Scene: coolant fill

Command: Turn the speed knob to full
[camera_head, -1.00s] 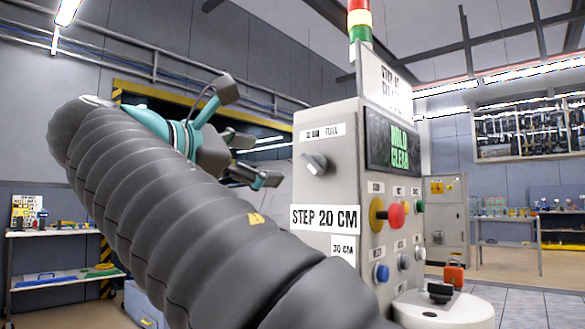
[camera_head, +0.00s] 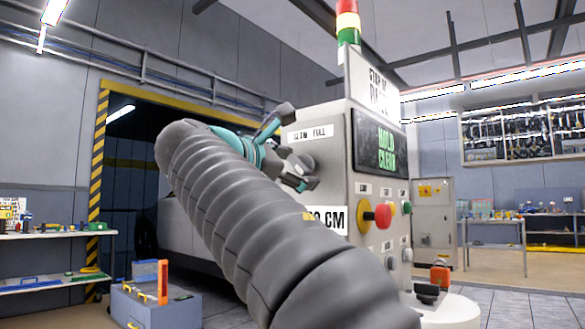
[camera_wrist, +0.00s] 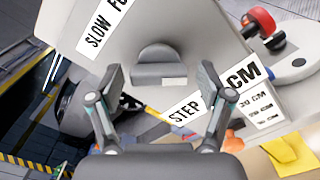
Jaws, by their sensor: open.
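The grey speed knob (camera_wrist: 155,65) is on the side face of the control cabinet (camera_head: 329,180), beside the SLOW FULL label (camera_head: 310,133). In the wrist view its bar lies roughly level across the picture, and its pointer direction is hard to tell. My gripper (camera_wrist: 150,88) is open and empty. Its two fingers are spread on either side of the knob, with gaps visible between them and it. In the head view my gripper (camera_head: 290,155) is beside the cabinet face and largely hides the knob.
The cabinet front has a screen (camera_head: 380,145), a red button (camera_head: 383,216) and several smaller buttons. A STEP sign is below the knob. A grey box (camera_head: 155,305) with an orange item stands on the floor at lower left. A striped doorway frame (camera_head: 98,160) is behind.

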